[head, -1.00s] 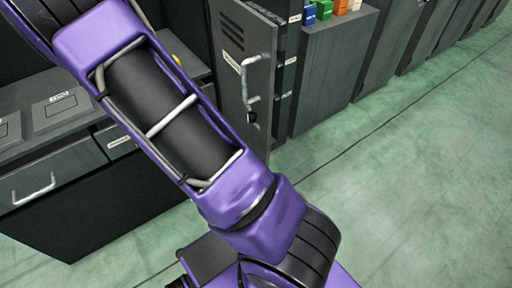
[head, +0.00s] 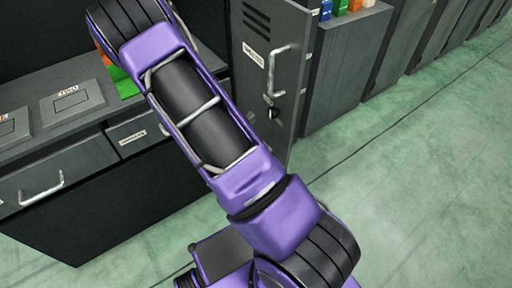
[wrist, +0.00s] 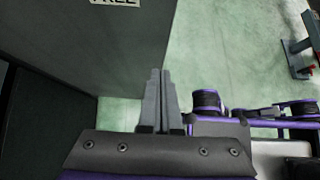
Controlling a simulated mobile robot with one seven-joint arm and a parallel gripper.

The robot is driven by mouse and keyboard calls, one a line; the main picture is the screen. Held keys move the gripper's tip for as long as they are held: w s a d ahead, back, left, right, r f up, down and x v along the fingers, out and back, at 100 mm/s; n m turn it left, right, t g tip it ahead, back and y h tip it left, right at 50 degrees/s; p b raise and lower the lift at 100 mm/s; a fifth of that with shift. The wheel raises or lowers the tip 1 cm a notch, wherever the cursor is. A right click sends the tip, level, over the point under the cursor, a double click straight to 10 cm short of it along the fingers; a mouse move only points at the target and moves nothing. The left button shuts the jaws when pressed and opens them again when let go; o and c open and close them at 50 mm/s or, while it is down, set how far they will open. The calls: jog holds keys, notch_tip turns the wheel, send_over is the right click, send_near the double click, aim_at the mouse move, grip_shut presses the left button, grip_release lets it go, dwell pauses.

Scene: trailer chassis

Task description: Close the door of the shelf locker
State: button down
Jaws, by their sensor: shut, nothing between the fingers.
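The grey locker door (head: 262,80) stands upright at upper centre in the head view, with vent slots, a white label, a silver handle (head: 283,68) and a dark lock below it. Whether it is fully flush with its frame I cannot tell, as my purple arm covers its lower left. My gripper is hidden in the head view. In the wrist view my gripper (wrist: 161,78) has its fingers together and empty, pointing at a grey panel (wrist: 110,50) with a "FREE" label at the top. I cannot tell whether the fingertips touch it.
A counter with drawers (head: 90,150) and a silver drawer handle stands at left, with green and orange blocks (head: 122,80) on it. Another grey cabinet (head: 345,65) with coloured blocks on top is right of the door. Green floor (head: 420,180) is free at right.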

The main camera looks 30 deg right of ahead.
aim_at(286, 145)
jog(key=d, duration=0.1)
jog(key=d+f, duration=0.1)
jog(key=d, duration=0.3)
jog(key=shift+f, duration=0.4)
jog(key=shift+d+b, duration=0.3)
jog(key=shift+d, duration=0.15)
jog(key=shift+w+d, duration=0.1)
